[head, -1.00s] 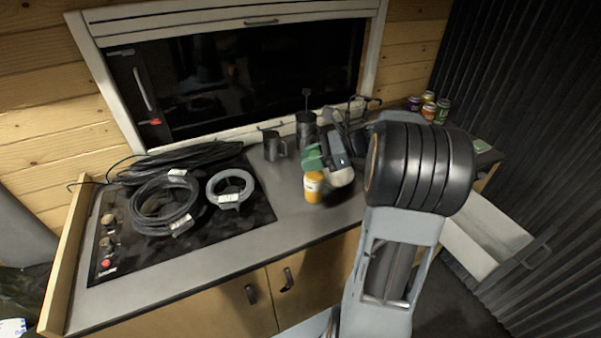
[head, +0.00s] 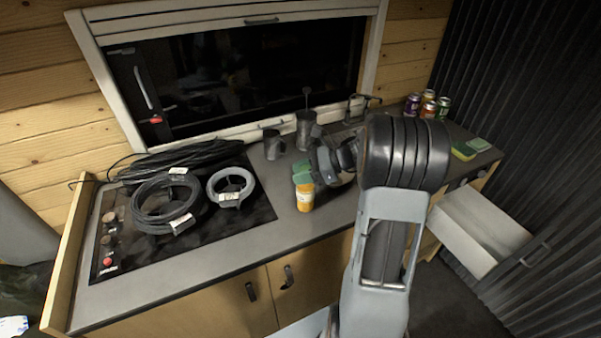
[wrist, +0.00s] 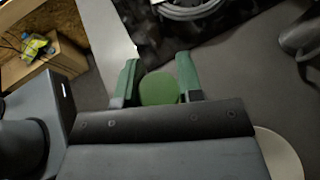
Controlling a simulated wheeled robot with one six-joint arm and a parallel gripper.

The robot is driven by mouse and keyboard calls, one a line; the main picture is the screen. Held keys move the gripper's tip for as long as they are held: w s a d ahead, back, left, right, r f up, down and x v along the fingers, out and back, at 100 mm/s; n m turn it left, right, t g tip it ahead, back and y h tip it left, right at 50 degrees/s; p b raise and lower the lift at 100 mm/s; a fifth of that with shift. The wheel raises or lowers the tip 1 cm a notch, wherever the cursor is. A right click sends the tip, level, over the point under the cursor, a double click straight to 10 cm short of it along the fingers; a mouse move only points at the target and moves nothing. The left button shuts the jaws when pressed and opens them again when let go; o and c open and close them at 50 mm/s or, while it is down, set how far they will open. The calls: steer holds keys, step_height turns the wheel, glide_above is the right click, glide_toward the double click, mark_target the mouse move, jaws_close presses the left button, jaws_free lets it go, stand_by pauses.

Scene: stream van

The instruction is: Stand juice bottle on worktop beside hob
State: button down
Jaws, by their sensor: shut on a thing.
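The juice bottle (head: 305,198) is orange with a pale label and stands upright just right of the hob (head: 245,218) in the head view. My gripper (head: 303,174) has green fingers and is shut around its top. In the wrist view the bottle's round green cap (wrist: 158,89) sits between the two fingers (wrist: 160,80). The bottle's base is at or just above the grey worktop (head: 285,232); I cannot tell whether it touches.
Coiled cables (head: 165,205) lie on the hob. A dark mug (head: 273,145) and a taller dark pot (head: 306,130) stand behind the bottle. Several cans (head: 428,105) and a sponge (head: 463,151) are at the right. An open drawer (head: 482,232) juts out. Worktop in front of the bottle is clear.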

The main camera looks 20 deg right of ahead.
steer(key=shift+f, duration=0.1)
steer(key=c, duration=0.8)
jaws_free()
steer(key=b+v, duration=0.1)
steer(key=v, duration=1.1)
